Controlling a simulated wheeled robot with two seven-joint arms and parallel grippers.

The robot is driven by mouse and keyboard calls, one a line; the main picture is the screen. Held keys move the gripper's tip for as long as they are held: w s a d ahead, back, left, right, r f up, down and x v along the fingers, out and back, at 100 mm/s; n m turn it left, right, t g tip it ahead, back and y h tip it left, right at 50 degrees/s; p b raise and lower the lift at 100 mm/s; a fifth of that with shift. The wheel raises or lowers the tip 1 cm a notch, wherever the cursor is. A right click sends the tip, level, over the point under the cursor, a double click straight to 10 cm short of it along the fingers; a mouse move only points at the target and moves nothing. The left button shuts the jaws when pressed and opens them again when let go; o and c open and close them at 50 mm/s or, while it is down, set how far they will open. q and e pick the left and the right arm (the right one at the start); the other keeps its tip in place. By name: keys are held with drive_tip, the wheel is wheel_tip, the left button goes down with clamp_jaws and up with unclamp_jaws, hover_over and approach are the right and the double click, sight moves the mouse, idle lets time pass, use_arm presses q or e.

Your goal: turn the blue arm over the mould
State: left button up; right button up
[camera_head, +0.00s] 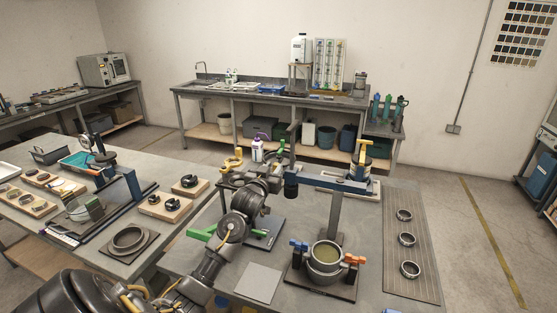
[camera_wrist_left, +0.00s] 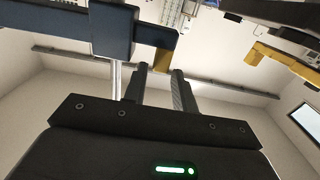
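The blue arm (camera_head: 335,183) runs level from a post on the bench, with a dark cylinder under its left end. The arm and its dark blue block (camera_wrist_left: 111,32) fill the upper left of the left wrist view. The round mould (camera_head: 325,251), with greenish content, stands on a dark plate in front of the post, to the right of the arm's left end. My left gripper (camera_head: 279,172) is close to the arm's left end. My right gripper is not seen.
Blue and orange handles (camera_head: 354,260) flank the mould. A mat with several dark rings (camera_head: 404,215) lies to the right. A grey plate (camera_head: 258,283) lies in front. A yellow-topped tool (camera_head: 361,155) stands behind the blue arm.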

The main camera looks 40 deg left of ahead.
use_arm(q)
drive_tip(key=shift+p+x, duration=0.55)
drive_tip(key=shift+x, duration=2.1)
drive_tip(key=shift+c, duration=0.2)
clamp_jaws()
